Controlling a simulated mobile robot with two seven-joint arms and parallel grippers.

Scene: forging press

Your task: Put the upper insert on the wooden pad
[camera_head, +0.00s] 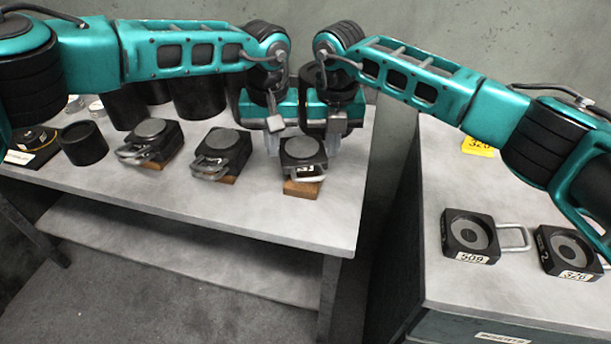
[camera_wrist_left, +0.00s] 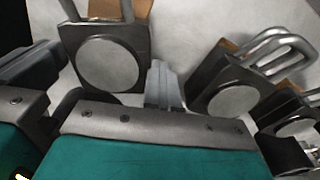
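A dark square insert with a round grey top face (camera_head: 303,149), a label and a metal handle at its front is at the right end of the left table. A wooden pad (camera_head: 301,188) shows under its front edge; whether they touch is unclear. In the left wrist view the insert (camera_wrist_left: 108,62) is upper left, with its pad (camera_wrist_left: 121,8) behind. My left gripper (camera_head: 274,145) is beside the insert's left side, fingers close together with nothing between them. My right gripper (camera_head: 338,143) is at its right side; its finger gap is hidden.
Two similar inserts with handles (camera_head: 222,147) (camera_head: 152,136) sit on wooden pads to the left. Black cylinders (camera_head: 83,143) stand behind and at far left. The right table holds two ring-faced inserts (camera_head: 470,235) (camera_head: 568,250) and a yellow tag (camera_head: 478,147). A gap separates the tables.

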